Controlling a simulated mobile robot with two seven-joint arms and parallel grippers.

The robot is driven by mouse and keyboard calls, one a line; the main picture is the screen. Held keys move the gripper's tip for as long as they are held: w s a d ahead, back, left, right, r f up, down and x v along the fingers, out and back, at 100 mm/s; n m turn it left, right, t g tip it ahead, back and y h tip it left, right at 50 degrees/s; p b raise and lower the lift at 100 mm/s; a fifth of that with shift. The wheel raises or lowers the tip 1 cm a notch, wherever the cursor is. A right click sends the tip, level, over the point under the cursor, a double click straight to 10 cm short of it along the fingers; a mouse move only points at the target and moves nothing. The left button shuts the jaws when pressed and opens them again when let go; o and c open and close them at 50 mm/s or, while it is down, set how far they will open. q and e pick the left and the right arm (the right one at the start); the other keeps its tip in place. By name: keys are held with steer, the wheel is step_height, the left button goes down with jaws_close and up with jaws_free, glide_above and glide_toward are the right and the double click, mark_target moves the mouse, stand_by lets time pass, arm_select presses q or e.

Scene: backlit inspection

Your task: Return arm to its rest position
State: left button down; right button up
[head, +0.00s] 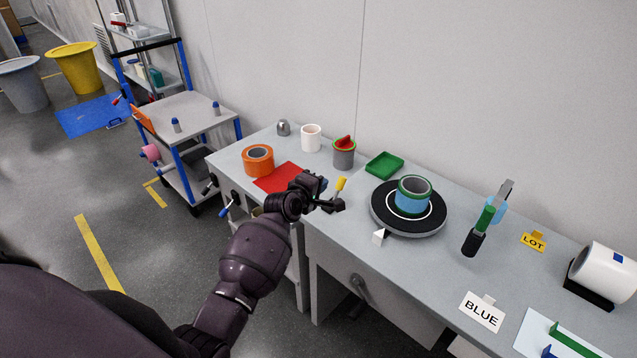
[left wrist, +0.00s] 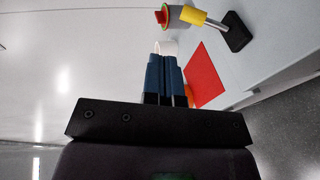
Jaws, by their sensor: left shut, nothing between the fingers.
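My left gripper (head: 335,206) is at the end of my dark arm, over the front edge of the table (head: 335,236), near the red mat (head: 272,180). In the left wrist view its fingers (left wrist: 165,76) are together with nothing between them. The red mat shows beyond the fingers there (left wrist: 206,78). My right gripper is in neither view.
A black turntable (head: 436,222) holds a blue and green roll (head: 412,198). An orange roll (head: 258,160), white roll (head: 311,138), grey cup (head: 343,158) and green tray (head: 385,165) stand behind. A cart (head: 190,113) stands left.

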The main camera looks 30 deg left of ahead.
arm_select(q)
steer(key=shift+s+r, duration=0.15)
steer(key=shift+s, duration=0.1)
steer(key=s+d+r+m+t, duration=0.1)
steer(key=s+d+r+m, duration=0.15)
steer(key=s+m, duration=0.7)
steer(key=s+d+f+m+g, duration=0.2)
steer(key=s+f+m, duration=0.2)
steer(key=s+f, duration=0.4)
steer(key=s+d+f+m+g+b, duration=0.1)
steer(key=s+f+m, duration=0.3)
steer(key=s, duration=1.2)
step_height(320, 180, down, 4)
steer(key=shift+d+r+g+y, duration=0.1)
steer(key=shift+d+g+y, duration=0.3)
steer(key=shift+g, duration=0.2)
steer(key=shift+m, duration=0.25)
